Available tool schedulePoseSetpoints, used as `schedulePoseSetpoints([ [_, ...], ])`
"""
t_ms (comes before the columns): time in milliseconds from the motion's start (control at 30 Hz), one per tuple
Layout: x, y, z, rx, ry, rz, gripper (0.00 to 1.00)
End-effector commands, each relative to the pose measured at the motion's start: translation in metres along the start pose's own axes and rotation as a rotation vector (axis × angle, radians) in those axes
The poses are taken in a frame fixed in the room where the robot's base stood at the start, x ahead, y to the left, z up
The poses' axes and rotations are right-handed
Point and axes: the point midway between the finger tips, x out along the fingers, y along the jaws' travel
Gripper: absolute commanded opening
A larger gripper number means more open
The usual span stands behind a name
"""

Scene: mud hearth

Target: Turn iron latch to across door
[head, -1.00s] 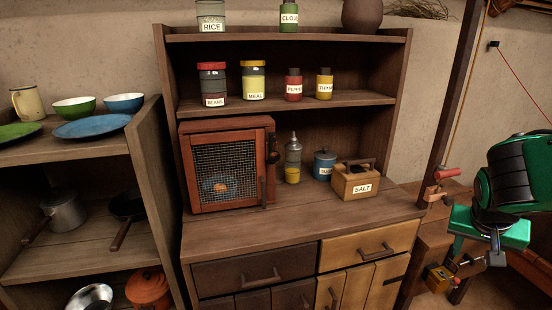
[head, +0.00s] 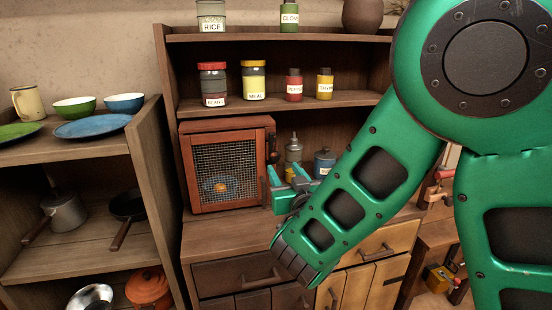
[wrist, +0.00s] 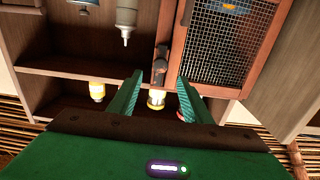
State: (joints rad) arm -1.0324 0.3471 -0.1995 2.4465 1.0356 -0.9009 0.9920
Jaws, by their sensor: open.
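The small red-brown cabinet (head: 228,124) with a wire-mesh door (head: 221,166) stands on the sideboard. The dark iron latch (head: 273,152) is at the right edge of its door, standing roughly upright. In the upside-down wrist view the latch (wrist: 162,62) lies along the edge of the mesh door (wrist: 225,45), just beyond my fingertips. My gripper (head: 284,176) is open and empty, close in front of the latch. In the wrist view my gripper (wrist: 160,77) has its two green fingers apart, with the latch lined up between them. I cannot tell whether they touch it.
A metal bottle (head: 293,148) and a blue jar (head: 324,162) stand behind my gripper. The salt box is hidden behind my arm. Labelled jars, such as the meal jar (head: 253,80), line the shelf above. An open shelf with dishes (head: 92,126) stands at the left.

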Motion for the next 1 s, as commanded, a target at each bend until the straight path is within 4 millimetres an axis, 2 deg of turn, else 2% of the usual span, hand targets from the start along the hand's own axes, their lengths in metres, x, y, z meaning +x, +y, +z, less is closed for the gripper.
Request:
schedulePoseSetpoints([
  [167, 0.019, 0.000, -0.001, 0.003, 0.003, 0.001, 0.45],
  [400, 0.062, 0.001, -0.001, 0.002, 0.004, 0.001, 0.45],
  [600, 0.090, 0.001, 0.000, 0.001, 0.002, 0.001, 0.45],
  [800, 0.103, 0.000, -0.001, 0.001, 0.002, -0.001, 0.45],
  [1000, 0.105, 0.000, -0.001, 0.000, 0.002, -0.001, 0.45],
])
